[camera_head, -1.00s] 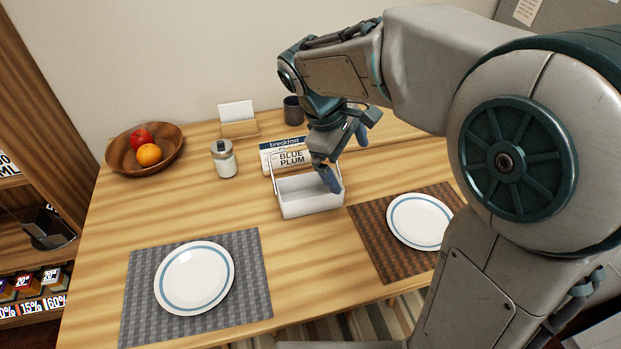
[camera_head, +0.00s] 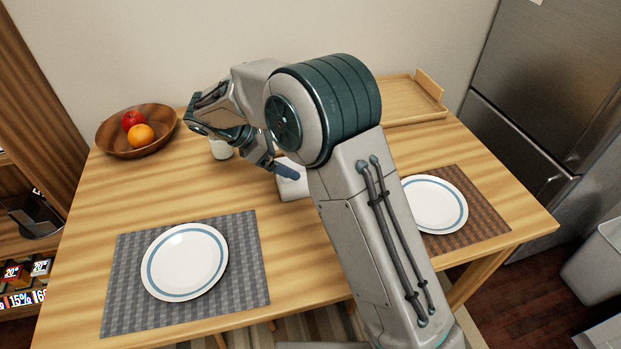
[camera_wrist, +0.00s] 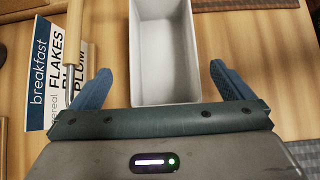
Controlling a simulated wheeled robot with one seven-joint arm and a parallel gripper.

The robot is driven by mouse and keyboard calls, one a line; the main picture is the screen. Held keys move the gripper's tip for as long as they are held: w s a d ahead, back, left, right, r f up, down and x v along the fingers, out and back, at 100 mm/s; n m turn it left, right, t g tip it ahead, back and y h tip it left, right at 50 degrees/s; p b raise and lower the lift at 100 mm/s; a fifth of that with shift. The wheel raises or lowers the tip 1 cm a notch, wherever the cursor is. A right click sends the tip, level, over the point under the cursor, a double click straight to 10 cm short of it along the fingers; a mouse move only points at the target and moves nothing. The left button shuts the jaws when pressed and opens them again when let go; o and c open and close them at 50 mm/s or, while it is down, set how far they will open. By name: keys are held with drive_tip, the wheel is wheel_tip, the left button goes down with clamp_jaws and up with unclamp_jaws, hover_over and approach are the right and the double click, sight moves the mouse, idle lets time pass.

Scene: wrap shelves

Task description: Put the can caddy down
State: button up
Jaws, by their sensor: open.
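The can caddy (camera_wrist: 166,55) is a white, open-topped box standing upright on the wooden table. It looks empty in the wrist view. In the head view only a corner of the caddy (camera_head: 291,188) shows, as my arm hides the rest. A bar with a wooden grip (camera_wrist: 74,40), seemingly its handle, lies to the left of the box in the wrist view. My gripper (camera_wrist: 166,88) is open, its two blue fingers wide apart and holding nothing. It also shows in the head view (camera_head: 285,171), close to the caddy.
A breakfast flakes packet (camera_wrist: 52,75) lies left of the caddy. A white jar (camera_head: 221,148), a fruit bowl (camera_head: 115,138), a wooden tray (camera_head: 405,100) and two plates (camera_head: 185,262) on mats are on the table. The table's left front is clear between bowl and grey mat.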

drive_tip(key=x, duration=0.3)
drive_tip(key=shift+f, duration=0.1)
drive_tip(key=x, duration=0.4)
drive_tip(key=shift+s+d+r+b, duration=0.1)
drive_tip(key=shift+d+r+b, duration=0.15)
drive_tip(key=shift+d+b, duration=0.15)
drive_tip(key=shift+d+f, duration=0.4)
drive_tip(key=c, duration=1.3)
drive_tip(key=shift+o, duration=0.2)
drive_tip(key=shift+r, duration=0.55)
drive_tip(key=s+d+r+p, duration=0.1)
drive_tip(key=s+d+r, duration=0.3)
drive_tip(key=d+r, duration=0.65)
drive_tip(key=w+d+r+n+t+y+p, duration=0.1)
drive_tip(key=w+d+n+t+y+p, duration=0.4)
drive_tip(key=n+p, duration=0.5)
drive_tip(key=shift+w+n+t+y, duration=0.4)
drive_tip(key=shift+n+t+y, duration=0.1)
drive_tip(key=shift+n+t, duration=0.15)
